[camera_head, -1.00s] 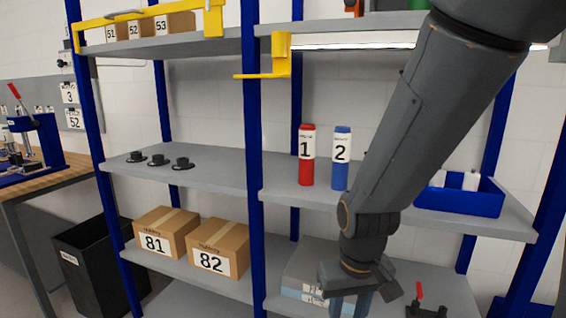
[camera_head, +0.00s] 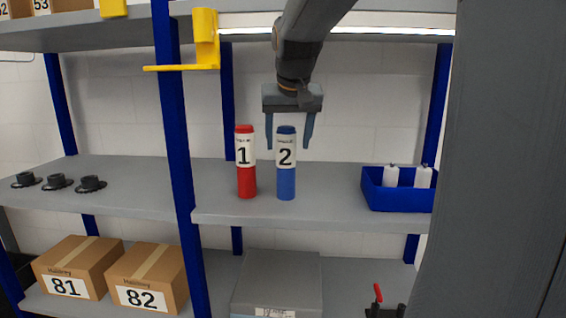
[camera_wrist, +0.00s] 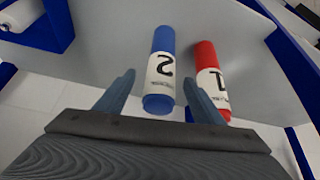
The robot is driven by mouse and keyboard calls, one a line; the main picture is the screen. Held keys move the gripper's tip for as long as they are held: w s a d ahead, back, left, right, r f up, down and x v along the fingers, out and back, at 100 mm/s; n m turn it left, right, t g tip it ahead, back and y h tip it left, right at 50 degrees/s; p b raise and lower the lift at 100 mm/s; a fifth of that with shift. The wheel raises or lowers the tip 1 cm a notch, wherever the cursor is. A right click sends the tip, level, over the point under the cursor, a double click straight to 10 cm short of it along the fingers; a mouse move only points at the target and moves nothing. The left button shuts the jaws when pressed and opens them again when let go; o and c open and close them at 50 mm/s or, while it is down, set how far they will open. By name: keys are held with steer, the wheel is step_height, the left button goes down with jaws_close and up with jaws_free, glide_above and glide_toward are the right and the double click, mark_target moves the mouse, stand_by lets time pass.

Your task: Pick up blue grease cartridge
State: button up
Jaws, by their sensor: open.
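The blue grease cartridge (camera_head: 286,182), with a white label marked 2, stands upright on the middle shelf. In the wrist view the blue cartridge (camera_wrist: 163,45) shows with its cap toward me, roughly between my finger tips. My gripper (camera_head: 290,146) is open and empty; in the head view its fingers hang behind or beside the top of the blue cartridge, one on each side. It also shows in the wrist view (camera_wrist: 158,80). I cannot tell whether a finger touches anything.
A red cartridge (camera_head: 246,183) marked 1 stands close left of the blue one; it also shows in the wrist view (camera_wrist: 207,58). A blue bin (camera_head: 398,200) with white bottles is to the right. A blue post (camera_head: 172,120) and yellow bracket (camera_head: 205,50) are left. Shelf space right of the blue cartridge is free.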

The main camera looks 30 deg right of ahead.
mark_target(286, 156)
steer(key=p+x, duration=0.2)
steer(key=x, duration=0.4)
steer(key=shift+w+f, duration=0.15)
steer(key=shift+f, duration=0.1)
steer(key=shift+c, duration=0.3)
steer(key=c, duration=1.4)
